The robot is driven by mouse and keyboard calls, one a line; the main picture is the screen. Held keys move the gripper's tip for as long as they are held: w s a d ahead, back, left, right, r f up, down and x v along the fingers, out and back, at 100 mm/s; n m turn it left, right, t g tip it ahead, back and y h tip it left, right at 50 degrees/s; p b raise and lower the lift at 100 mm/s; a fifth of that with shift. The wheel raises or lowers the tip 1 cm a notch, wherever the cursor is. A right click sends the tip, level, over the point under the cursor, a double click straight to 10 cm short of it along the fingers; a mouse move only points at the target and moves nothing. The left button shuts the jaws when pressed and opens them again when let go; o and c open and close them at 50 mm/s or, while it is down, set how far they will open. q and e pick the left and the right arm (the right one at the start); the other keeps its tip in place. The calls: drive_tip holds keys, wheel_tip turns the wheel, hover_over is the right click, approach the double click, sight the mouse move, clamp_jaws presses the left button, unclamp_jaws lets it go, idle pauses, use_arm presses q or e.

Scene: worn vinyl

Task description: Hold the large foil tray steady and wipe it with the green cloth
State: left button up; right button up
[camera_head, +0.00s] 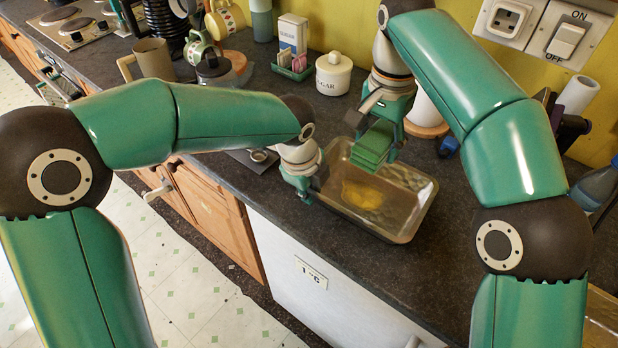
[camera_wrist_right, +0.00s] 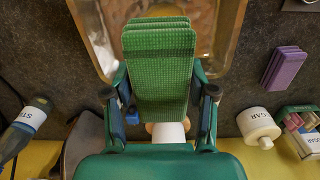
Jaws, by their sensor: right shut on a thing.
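The large foil tray (camera_head: 408,182) lies on the dark worktop, with a yellow smear (camera_head: 362,195) on its floor. The tray also shows at the top of the right wrist view (camera_wrist_right: 232,30). My right gripper (camera_head: 385,125) is shut on the folded green cloth (camera_head: 373,145) and holds it above the tray's far part. In the right wrist view the cloth (camera_wrist_right: 158,70) sits between both fingers and covers part of the tray. My left gripper (camera_head: 308,188) is at the tray's left rim. Whether its fingers are closed on the rim is unclear.
A white sugar jar (camera_head: 333,74) and a green rack of packets (camera_head: 292,65) stand behind the tray. A purple folded cloth (camera_wrist_right: 287,67) lies nearby. A blue bottle (camera_head: 594,186) stands at the right. The worktop's front edge runs close to the tray.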

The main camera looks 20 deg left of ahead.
use_arm(q)
drive_tip(key=shift+x, duration=0.9)
clamp_jaws()
idle(0.4)
